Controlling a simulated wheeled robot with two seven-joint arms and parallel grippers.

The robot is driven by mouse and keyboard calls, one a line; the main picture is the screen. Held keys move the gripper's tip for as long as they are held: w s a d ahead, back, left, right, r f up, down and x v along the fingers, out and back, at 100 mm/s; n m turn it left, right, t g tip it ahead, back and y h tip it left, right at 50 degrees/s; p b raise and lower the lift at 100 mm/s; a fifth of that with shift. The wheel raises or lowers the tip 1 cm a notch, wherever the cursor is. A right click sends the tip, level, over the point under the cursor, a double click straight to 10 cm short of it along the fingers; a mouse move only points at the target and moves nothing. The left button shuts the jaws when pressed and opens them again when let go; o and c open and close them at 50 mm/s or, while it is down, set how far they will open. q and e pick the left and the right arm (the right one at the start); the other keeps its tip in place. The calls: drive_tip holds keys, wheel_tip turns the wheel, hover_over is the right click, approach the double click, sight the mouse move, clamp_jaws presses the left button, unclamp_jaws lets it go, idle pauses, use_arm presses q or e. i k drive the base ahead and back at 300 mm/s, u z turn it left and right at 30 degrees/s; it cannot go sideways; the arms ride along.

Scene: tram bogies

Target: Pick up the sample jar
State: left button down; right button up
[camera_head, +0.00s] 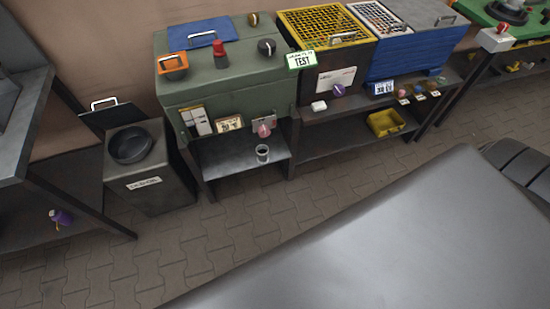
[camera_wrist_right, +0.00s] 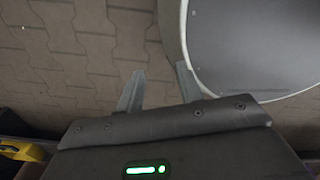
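A small jar with dark contents or a dark band and a pale rim (camera_head: 262,153) stands upright on the lower grey shelf (camera_head: 235,160) under the green cabinet. It looks like the sample jar, but it is too small to read any label. My right gripper (camera_wrist_right: 160,70) shows only in the right wrist view. Its two fingers are apart with nothing between them, above the paved floor and away from the jar. The jar is not seen in the wrist view. My left gripper is not in view.
The green cabinet (camera_head: 225,80) overhangs the jar's shelf, with a pink knob (camera_head: 264,131) above the jar. Shelf legs stand either side. Paved floor (camera_head: 230,230) in front is clear.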

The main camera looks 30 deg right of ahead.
sight(262, 150)
drive_tip(key=z, duration=0.35)
drive_tip(key=i, duration=0.55)
drive_tip(key=z, duration=0.45)
